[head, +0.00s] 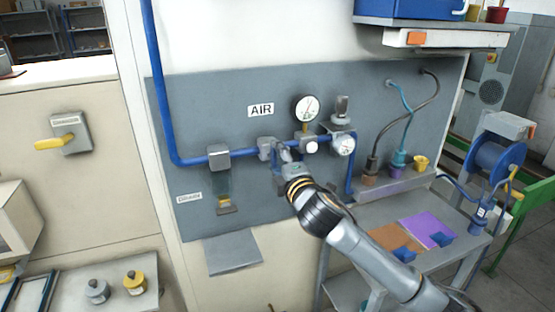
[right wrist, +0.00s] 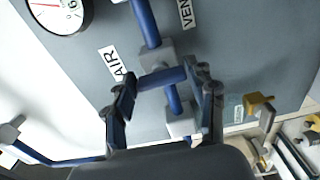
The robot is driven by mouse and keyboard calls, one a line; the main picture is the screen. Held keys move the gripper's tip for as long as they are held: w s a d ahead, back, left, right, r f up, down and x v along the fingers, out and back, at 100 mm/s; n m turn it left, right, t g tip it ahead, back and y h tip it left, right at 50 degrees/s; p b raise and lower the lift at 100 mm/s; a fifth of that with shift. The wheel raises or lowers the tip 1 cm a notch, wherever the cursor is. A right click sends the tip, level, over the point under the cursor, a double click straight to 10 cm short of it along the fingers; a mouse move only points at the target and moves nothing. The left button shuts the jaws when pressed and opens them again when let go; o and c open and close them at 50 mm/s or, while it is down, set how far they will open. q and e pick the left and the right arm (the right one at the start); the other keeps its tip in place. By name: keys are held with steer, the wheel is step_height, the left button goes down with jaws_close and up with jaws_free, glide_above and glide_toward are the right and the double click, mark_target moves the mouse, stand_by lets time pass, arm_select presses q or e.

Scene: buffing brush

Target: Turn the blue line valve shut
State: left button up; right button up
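The blue line (head: 187,160) comes down the grey panel and runs right through a grey filter block (head: 217,152) and a grey valve body (head: 265,148). My right gripper (head: 283,152) is at this line, just right of the valve body, with the arm coming from the lower right. In the right wrist view, its two fingers (right wrist: 162,82) stand apart on either side of the line. A short blue bar, seemingly the valve handle (right wrist: 158,79), lies crosswise to the pipe between them. Its ends are at the fingers; I cannot tell whether they press on it. My left gripper is out of view.
A pressure gauge (head: 306,109) and a smaller gauge (head: 344,145) sit right of the valve, close to my fingers. An AIR label (head: 261,110) is above. A bench with an orange and a purple mat (head: 428,224) stands at lower right. A yellow-handled switch (head: 66,137) is far left.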

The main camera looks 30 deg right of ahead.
steer(key=o, duration=0.3)
steer(key=v, duration=1.2)
steer(key=shift+d+f, duration=0.1)
